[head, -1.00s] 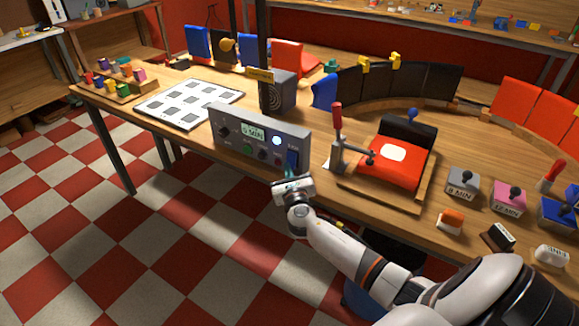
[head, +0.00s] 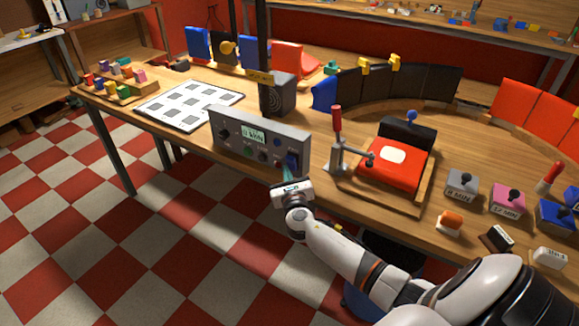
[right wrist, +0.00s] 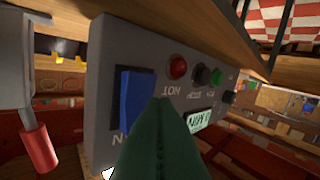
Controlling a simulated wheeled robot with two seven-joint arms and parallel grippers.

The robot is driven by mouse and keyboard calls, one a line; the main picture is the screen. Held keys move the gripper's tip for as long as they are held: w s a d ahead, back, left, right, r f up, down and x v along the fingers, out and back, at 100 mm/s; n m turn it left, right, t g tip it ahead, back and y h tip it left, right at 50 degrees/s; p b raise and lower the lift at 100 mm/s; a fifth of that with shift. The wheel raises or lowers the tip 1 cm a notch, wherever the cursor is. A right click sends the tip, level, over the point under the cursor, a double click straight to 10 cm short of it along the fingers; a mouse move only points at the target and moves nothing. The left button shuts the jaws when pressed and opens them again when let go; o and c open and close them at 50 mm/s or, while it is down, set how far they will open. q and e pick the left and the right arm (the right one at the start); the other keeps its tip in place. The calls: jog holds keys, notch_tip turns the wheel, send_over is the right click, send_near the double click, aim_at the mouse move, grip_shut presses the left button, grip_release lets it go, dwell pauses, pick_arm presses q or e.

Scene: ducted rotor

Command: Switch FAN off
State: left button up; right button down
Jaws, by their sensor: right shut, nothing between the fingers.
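The grey control box (head: 233,128) stands at the table's front edge, with a small display (head: 254,136). The blue rocker switch (head: 292,161) is at the right end of its front face. It shows large in the right wrist view (right wrist: 136,100). The round lamp (head: 277,142) on the box looks dark. My right gripper (head: 287,172) is shut and empty, its green fingers (right wrist: 163,102) pointing at the lower part of the switch. I cannot tell whether the fingertips touch it. My left gripper is out of view.
A red-handled toggle clamp (head: 338,145) and a red pad (head: 391,160) in a wooden fixture stand right of the box. A white sheet with grey squares (head: 190,104) lies to the left. A black post (head: 262,40) rises behind the box.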

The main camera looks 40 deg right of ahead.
jog(key=shift+s+a+r, duration=0.1)
jog(key=shift+a, duration=0.15)
jog(key=a+p, duration=0.1)
jog(key=s+a+r+p, duration=0.1)
jog(key=a+r+p, duration=0.1)
jog(key=a, duration=0.1)
jog(key=shift+s+a, duration=0.1)
jog(key=shift+s, duration=0.3)
dwell(0.5)
